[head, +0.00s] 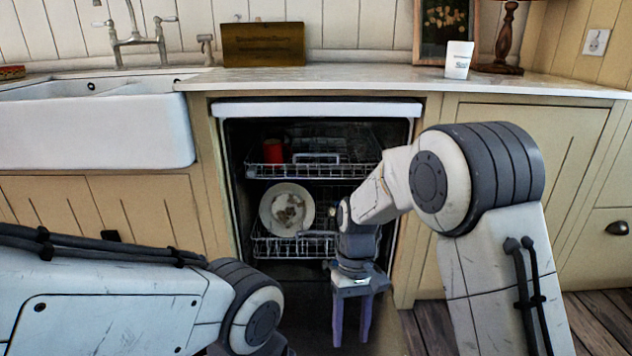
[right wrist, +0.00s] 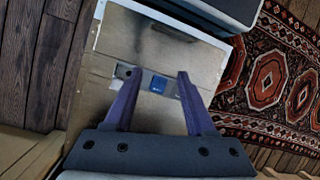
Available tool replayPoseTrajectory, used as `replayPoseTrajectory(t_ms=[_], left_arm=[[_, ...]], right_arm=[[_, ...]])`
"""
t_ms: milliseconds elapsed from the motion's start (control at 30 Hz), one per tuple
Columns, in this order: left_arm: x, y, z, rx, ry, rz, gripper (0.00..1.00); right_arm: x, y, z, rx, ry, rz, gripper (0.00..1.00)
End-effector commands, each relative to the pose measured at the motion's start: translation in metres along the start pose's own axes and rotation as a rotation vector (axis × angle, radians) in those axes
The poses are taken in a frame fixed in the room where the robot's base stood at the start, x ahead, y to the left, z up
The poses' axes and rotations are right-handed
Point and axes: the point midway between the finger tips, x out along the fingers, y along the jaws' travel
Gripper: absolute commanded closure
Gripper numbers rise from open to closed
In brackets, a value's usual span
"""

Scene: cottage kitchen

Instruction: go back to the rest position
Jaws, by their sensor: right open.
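My right gripper (head: 351,328) hangs pointing down in front of the open dishwasher (head: 415,110), to the right of its lower rack. Its two purple fingers are apart with nothing between them. In the right wrist view the open gripper (right wrist: 159,80) is over the metal inner face of the lowered dishwasher door (right wrist: 115,55). My left arm comes in from the left in the head view, but its gripper is out of view.
A plate with food marks (head: 275,222) stands in the lower rack (head: 270,247). A red cup (head: 272,151) is in the upper rack (head: 355,171). The white sink (head: 95,130) is at left. A white cup (head: 458,60) stands on the counter. A patterned rug (right wrist: 270,80) lies beside the door.

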Motion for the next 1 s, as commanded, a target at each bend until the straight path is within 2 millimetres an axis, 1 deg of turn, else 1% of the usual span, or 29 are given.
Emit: replayPoseTrajectory(t_ms=[33, 133, 200, 300, 400, 600, 667, 700, 733, 967, 1000], left_arm=[[-0.011, 0.001, -0.001, 0.000, 0.000, 0.000, 0.50], [-0.022, 0.002, -0.001, 0.000, 0.000, 0.000, 0.50], [-0.029, 0.002, -0.002, 0.000, 0.000, 0.000, 0.50], [-0.037, 0.003, -0.002, 0.000, 0.000, 0.000, 0.50], [-0.043, 0.003, -0.002, 0.000, 0.000, 0.000, 0.50], [-0.054, 0.004, -0.003, 0.000, 0.000, 0.000, 0.50], [-0.058, 0.004, -0.003, 0.000, 0.000, 0.000, 0.50], [-0.067, 0.005, -0.003, 0.000, -0.001, 0.000, 0.50], [-0.076, 0.005, -0.004, 0.000, -0.001, 0.000, 0.50], [-0.126, 0.009, -0.007, 0.000, 0.000, 0.000, 0.50], [-0.136, 0.010, -0.007, 0.000, 0.000, 0.000, 0.50]], right_arm=[[-0.021, -0.019, 0.023, -0.041, 0.038, 0.024, 0.45], [-0.040, -0.046, 0.063, -0.110, 0.108, 0.063, 0.45], [-0.049, -0.060, 0.091, -0.159, 0.155, 0.085, 0.45], [-0.055, -0.073, 0.126, -0.216, 0.215, 0.105, 0.45], [-0.057, -0.080, 0.153, -0.266, 0.263, 0.117, 0.45], [-0.055, -0.086, 0.197, -0.350, 0.343, 0.129, 0.45], [-0.054, -0.087, 0.208, -0.374, 0.366, 0.129, 0.45], [-0.060, -0.088, 0.213, -0.379, 0.372, 0.130, 0.45], [-0.070, -0.089, 0.215, -0.375, 0.369, 0.129, 0.45], [-0.116, -0.096, 0.231, -0.372, 0.366, 0.129, 0.45], [-0.126, -0.098, 0.235, -0.371, 0.366, 0.129, 0.45]])
